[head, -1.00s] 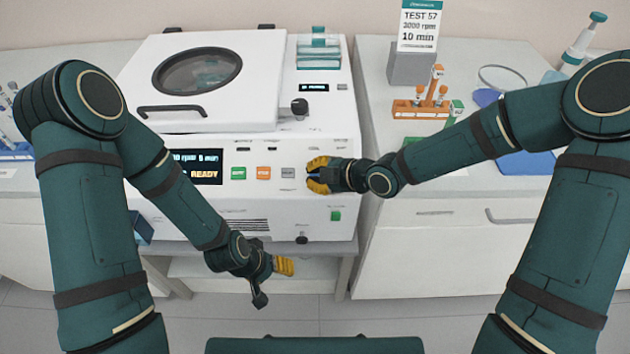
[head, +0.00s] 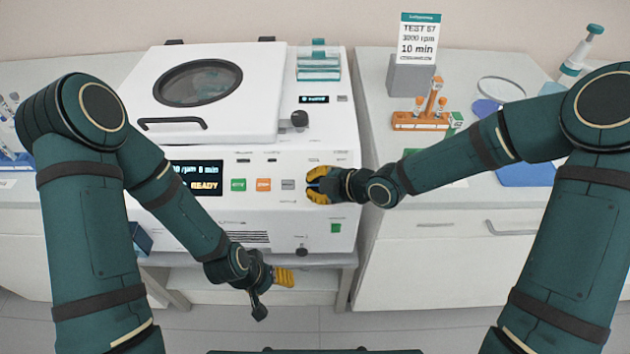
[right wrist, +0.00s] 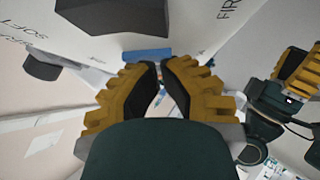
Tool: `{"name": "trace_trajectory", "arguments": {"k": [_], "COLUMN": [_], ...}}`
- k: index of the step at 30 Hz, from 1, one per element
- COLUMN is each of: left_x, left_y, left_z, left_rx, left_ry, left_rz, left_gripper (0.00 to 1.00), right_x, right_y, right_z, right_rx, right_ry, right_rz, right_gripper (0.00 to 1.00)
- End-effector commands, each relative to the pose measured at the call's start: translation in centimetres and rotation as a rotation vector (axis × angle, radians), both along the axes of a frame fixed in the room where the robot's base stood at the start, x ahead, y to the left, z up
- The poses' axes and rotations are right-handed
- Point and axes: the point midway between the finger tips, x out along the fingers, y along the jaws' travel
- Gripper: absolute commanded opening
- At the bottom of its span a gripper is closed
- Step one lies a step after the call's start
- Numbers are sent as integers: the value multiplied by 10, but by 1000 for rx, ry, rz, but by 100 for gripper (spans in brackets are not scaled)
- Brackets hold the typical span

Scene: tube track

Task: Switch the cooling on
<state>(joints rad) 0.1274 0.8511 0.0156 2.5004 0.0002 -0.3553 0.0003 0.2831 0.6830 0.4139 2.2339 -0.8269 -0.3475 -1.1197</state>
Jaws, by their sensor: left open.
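The white centrifuge (head: 140,98) stands on the bench, its lid down. Its front panel has a dark display (head: 194,178) with "READY" in orange. Green (head: 238,185), orange (head: 263,185) and grey (head: 288,185) buttons sit right of it. My right gripper (head: 312,185) is at the panel just right of the grey button, with a bit of blue between its fingers. In the right wrist view a blue bar (right wrist: 147,56) lies by the fingertips, a narrow gap between them; I cannot tell whether they touch it. My left gripper (head: 284,277) is open and empty, low in front.
A black knob (head: 299,118) sits above the panel. A small green switch (head: 336,228) and a dark knob (head: 302,252) are lower. To the right are an orange tube rack (head: 420,122) and a sign (head: 417,38) reading "TEST 57".

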Motion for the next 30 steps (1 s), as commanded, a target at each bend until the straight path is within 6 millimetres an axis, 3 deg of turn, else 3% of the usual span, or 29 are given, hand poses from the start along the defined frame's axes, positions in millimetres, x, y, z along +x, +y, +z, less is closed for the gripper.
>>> {"name": "trace_trajectory", "arguments": {"k": [12,30], "left_x": [0,0], "left_y": [0,0], "left_z": [-2,8], "left_rx": [0,0], "left_ry": [0,0], "left_rz": [0,0], "left_gripper": [61,61], "right_x": [2,0], "right_y": [-2,-1], "right_z": [-4,12], "right_rx": [-3,-2], "right_ry": [5,5], "right_rz": [-5,-1], "right_gripper": [0,0]}}
